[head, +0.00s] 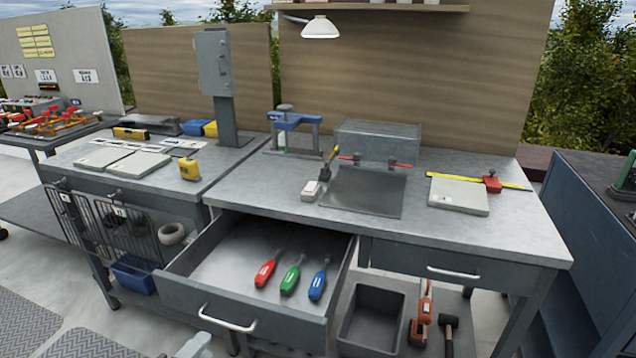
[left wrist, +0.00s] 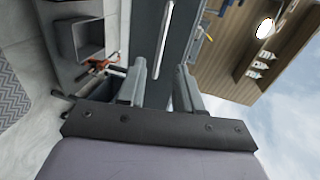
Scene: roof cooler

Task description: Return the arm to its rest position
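My left gripper (head: 195,346) shows only as a pale tip at the bottom edge of the head view, below and left of the open drawer's handle (head: 228,319). In the left wrist view my left gripper (left wrist: 161,78) has its two grey fingers apart, with nothing between them. A grey panel with a pale bar handle (left wrist: 163,38) lies beyond the fingertips, apart from them. The rest of my left arm is hidden from the head view. My right gripper is in neither view.
The open drawer (head: 190,292) sticks out of the workbench (head: 520,235) and holds red, green and blue screwdrivers (head: 290,275). A grey bin (head: 372,318), an orange tool (head: 421,315) and a mallet (head: 448,330) are underneath. Open floor (head: 40,280) lies to the left.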

